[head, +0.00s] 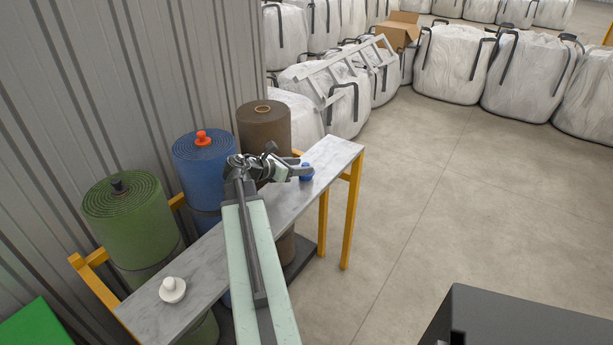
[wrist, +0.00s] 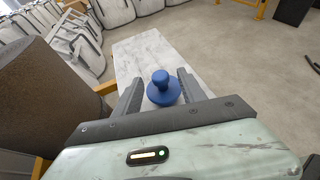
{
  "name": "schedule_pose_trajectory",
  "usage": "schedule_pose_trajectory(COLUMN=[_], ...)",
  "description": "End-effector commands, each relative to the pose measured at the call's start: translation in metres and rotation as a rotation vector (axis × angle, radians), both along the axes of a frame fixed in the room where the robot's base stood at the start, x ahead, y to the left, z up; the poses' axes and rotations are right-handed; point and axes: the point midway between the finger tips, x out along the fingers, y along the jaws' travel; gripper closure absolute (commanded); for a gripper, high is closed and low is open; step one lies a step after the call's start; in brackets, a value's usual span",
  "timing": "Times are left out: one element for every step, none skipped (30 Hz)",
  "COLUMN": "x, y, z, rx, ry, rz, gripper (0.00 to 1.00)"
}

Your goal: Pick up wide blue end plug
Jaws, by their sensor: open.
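The wide blue end plug (head: 306,171) stands on the grey marbled bench top (head: 336,153) near its far right end. In the wrist view the blue plug (wrist: 162,90) shows a round knob on a wide flat disc. My gripper (head: 298,172) is at the plug in the head view. In the wrist view my gripper (wrist: 158,84) is open, with one finger on each side of the plug. I cannot tell whether either finger touches it. The fingers partly hide the plug in the head view.
A white plug (head: 172,289) sits at the near end of the bench. Green (head: 131,217), blue (head: 204,172) and brown (head: 265,132) rolls stand behind the bench. White bulk bags (head: 453,65) line the back.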

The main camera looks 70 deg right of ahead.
Motion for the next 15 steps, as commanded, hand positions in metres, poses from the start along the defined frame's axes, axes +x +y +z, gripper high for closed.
schedule_pose_trajectory(x=[-0.005,-0.007,-0.01,-0.011,-0.012,-0.013,-0.013,-0.013,-0.013,-0.013,-0.013,-0.013,-0.013,-0.013,-0.013], y=[-0.009,-0.014,-0.018,-0.02,-0.021,-0.022,-0.021,-0.021,-0.021,-0.021,-0.021,-0.021,-0.021,-0.021,-0.021], z=[-0.008,-0.01,-0.012,-0.012,-0.012,-0.011,-0.011,-0.01,-0.01,-0.01,-0.01,-0.01,-0.01,-0.01,-0.01], rx=[0.0,0.0,-0.001,-0.001,0.0,0.0,0.0,0.0,0.0,0.0,0.0,0.0,0.0,0.0,0.0], ry=[0.0,-0.001,-0.001,-0.001,0.0,0.0,0.0,0.0,0.0,0.0,0.0,0.0,0.0,0.0,0.0], rz=[-0.004,-0.004,-0.003,-0.003,-0.002,-0.002,-0.001,-0.001,-0.001,-0.001,-0.001,-0.002,-0.002,-0.002,-0.002], gripper=[0.52,0.52,0.52,0.52,0.52,0.52,0.52,0.52,0.52,0.52,0.57,0.68,0.77,0.85,0.96])
